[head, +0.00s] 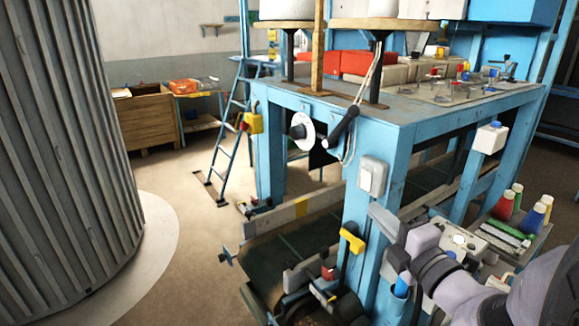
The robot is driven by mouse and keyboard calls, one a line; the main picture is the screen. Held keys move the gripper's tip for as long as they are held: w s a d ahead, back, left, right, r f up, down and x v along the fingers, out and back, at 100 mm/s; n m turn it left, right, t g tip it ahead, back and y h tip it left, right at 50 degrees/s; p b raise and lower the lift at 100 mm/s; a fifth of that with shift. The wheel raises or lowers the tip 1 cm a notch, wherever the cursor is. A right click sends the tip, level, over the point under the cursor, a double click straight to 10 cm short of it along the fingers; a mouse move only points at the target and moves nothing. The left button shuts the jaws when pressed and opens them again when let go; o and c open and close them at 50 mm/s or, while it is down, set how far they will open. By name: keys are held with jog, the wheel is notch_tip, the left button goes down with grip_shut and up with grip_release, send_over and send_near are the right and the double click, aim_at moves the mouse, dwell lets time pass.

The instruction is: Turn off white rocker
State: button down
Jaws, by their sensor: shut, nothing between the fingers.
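A white box with a rocker-like plate (372,176) is fixed to the blue front leg of the machine table, just below the tabletop corner. I take it for the white rocker; its on or off position is too small to tell. My gripper (378,213) is at the end of my grey arm, which comes in from the lower right. It looks shut and empty. In the picture its tip is just below the white box; I cannot tell whether they touch.
The blue machine table (400,130) fills the middle and right. A yellow lever (352,240) is left of my gripper. A white box with a blue top (490,138) is on the right. Thread cones (504,204) stand near my arm. Open floor (190,250) is on the left, beside a ribbed column (62,150).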

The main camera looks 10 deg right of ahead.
aim_at(365, 184)
jog(key=w+p, duration=0.2)
jog(key=w, duration=0.1)
jog(key=w+d+p, duration=0.1)
jog(key=w+p, duration=0.1)
jog(key=w, duration=0.2)
jog(key=w+d+p, duration=0.1)
jog(key=w+p, duration=0.1)
jog(key=w, duration=0.1)
jog(key=shift+w+d+r+p, duration=0.15)
jog(key=shift+w+r+p, duration=0.1)
jog(key=shift+r+p, duration=0.1)
jog(key=shift+w+d, duration=0.15)
jog(key=shift+r, duration=0.1)
